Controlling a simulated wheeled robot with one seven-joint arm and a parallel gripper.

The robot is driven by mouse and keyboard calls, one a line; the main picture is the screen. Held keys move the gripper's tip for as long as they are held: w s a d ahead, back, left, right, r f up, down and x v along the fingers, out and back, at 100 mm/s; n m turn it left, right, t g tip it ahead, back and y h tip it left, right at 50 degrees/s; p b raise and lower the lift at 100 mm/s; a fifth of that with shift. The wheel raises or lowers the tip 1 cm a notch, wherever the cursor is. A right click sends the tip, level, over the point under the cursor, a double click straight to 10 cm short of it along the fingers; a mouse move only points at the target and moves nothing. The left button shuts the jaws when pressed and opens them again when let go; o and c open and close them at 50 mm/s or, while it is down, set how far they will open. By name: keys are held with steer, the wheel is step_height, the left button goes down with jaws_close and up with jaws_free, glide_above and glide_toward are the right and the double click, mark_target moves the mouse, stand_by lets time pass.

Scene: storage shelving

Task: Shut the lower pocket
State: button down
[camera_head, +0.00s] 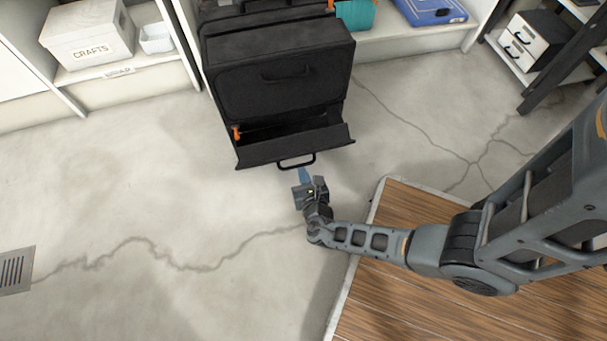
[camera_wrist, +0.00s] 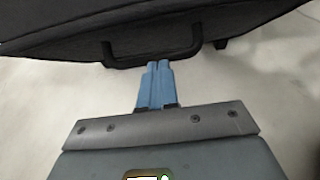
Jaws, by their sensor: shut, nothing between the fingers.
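The lower pocket (camera_head: 295,146) is on the front of a black case and hangs open. Its front flap is tilted outward, with a dark gap above it and a black handle (camera_head: 297,162) at its lower edge. The handle also shows in the wrist view (camera_wrist: 152,58). My gripper (camera_head: 304,174) is just in front of the flap, close to the handle. Its blue fingers (camera_wrist: 156,84) are together and hold nothing. In the wrist view the fingertips overlap the handle bar's lower edge; I cannot tell whether they touch it.
The upper pocket (camera_head: 283,88) above is closed. A white crafts box (camera_head: 88,35) sits on a shelf at left. A teal container (camera_head: 355,15) and a blue case (camera_head: 432,11) are at the back. Open concrete floor lies around the case. A floor grate (camera_head: 15,271) is at far left.

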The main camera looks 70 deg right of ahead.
mark_target(298, 151)
steer(key=shift+w+d+r+p, duration=0.2)
steer(key=shift+r+p, duration=0.35)
steer(key=shift+p, duration=0.2)
steer(key=d+r+y+p, duration=0.1)
steer(key=p, duration=0.2)
steer(key=w+d+r+g+y+p, duration=0.1)
steer(key=r+p, duration=0.1)
steer(key=p, duration=0.1)
steer(key=w+d+r+g+y+p, duration=0.1)
steer(key=p, duration=0.2)
steer(key=shift+w+r+p, duration=0.2)
steer(key=shift+p, duration=0.2)
steer(key=shift+w+d+r+g+p, duration=0.25)
steer(key=shift+d+g+p, duration=0.1)
steer(key=shift+p, duration=0.15)
steer(key=shift+w+d+r+p, duration=0.4)
steer(key=shift+w+d, duration=0.2)
steer(key=shift+d, duration=0.2)
steer(key=shift+w+d+r+p, duration=0.3)
steer(key=shift+w+d+r, duration=0.15)
steer(key=shift+w+d, duration=0.25)
steer(key=shift+d, duration=0.1)
steer(key=shift+s, duration=0.1)
